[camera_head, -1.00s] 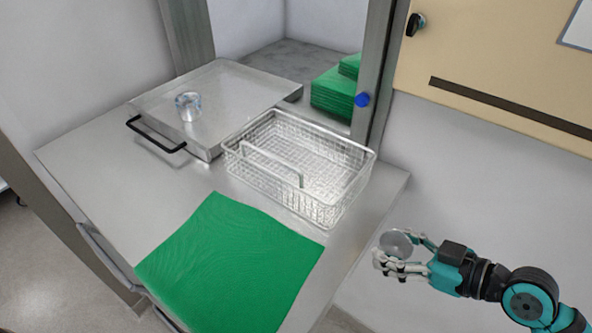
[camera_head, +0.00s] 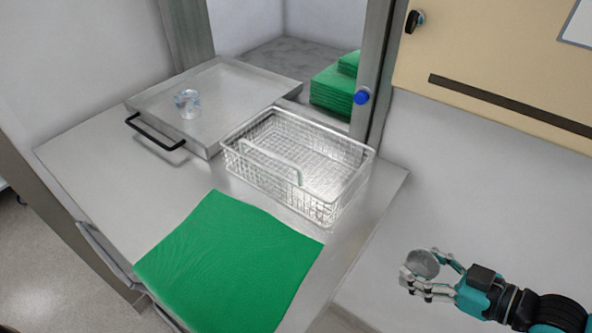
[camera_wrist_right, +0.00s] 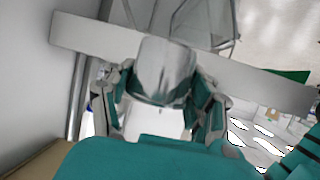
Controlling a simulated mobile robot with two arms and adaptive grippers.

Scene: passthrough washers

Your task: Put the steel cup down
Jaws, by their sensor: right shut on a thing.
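A small round steel cup (camera_head: 424,262) is between the fingers of my right gripper (camera_head: 420,272) at the lower right of the head view. The gripper is shut on it and holds it in the air, to the right of the metal table, apart from it. In the right wrist view the grey cup (camera_wrist_right: 166,70) shows between the two fingers, which hide part of its sides. A second small shiny cup (camera_head: 188,103) stands on a flat metal box with a black handle (camera_head: 228,82). My left gripper is not in view.
A wire basket (camera_head: 335,200) with a handle stands on the metal table (camera_head: 90,165). A green cloth (camera_head: 230,262) lies at the table's front. Folded green cloths (camera_head: 333,90) lie in the passthrough opening. The table's left side is bare.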

